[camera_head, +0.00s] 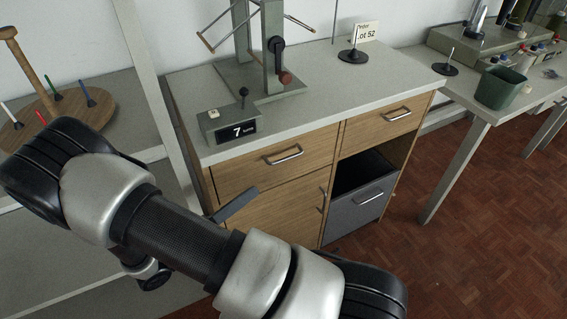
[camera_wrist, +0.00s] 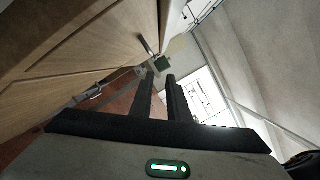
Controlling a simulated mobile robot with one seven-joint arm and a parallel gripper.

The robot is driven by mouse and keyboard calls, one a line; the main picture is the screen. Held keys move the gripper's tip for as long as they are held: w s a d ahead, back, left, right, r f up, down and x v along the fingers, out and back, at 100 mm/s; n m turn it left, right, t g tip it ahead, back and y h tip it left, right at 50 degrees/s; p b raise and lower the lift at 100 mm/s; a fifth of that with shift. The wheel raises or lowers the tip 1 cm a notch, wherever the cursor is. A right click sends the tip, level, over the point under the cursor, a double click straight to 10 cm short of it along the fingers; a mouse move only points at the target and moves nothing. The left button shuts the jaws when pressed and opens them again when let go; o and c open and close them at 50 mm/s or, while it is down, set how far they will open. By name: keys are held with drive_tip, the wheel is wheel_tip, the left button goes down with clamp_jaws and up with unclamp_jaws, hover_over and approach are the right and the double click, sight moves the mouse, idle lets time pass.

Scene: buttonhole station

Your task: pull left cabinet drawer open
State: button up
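The left cabinet drawer (camera_head: 240,176) is a wood-fronted drawer under the worktop's left part, with a silver bar handle (camera_head: 284,155). It looks closed, its front flush with the cabinet. My gripper is mostly hidden behind my arm in the head view; a dark finger-like piece (camera_head: 236,204) shows in front of the cabinet, below and left of the handle. In the wrist view my gripper (camera_wrist: 161,76) has two black fingers with a narrow empty gap between them. The wood cabinet front (camera_wrist: 75,60) lies to their left. The fingers appear clear of the handles.
Right of it are another drawer (camera_head: 378,127) and, lower, a grey bin (camera_head: 360,212) in an open bay. A door with a vertical handle (camera_head: 323,200) is below. The worktop (camera_head: 325,85) holds a press and a counter box (camera_head: 228,127). A shelf post (camera_head: 150,80) stands left.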

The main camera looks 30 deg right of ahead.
wheel_tip(320, 180, down, 3)
drive_tip(key=a+n+t, duration=0.1)
drive_tip(key=n+t, duration=0.1)
drive_tip(key=b, duration=0.3)
approach(289, 158)
drive_tip(key=x, duration=1)
drive_tip(key=shift+w+d+f, duration=0.1)
drive_tip(key=shift+w, duration=0.15)
clamp_jaws()
idle(0.5)
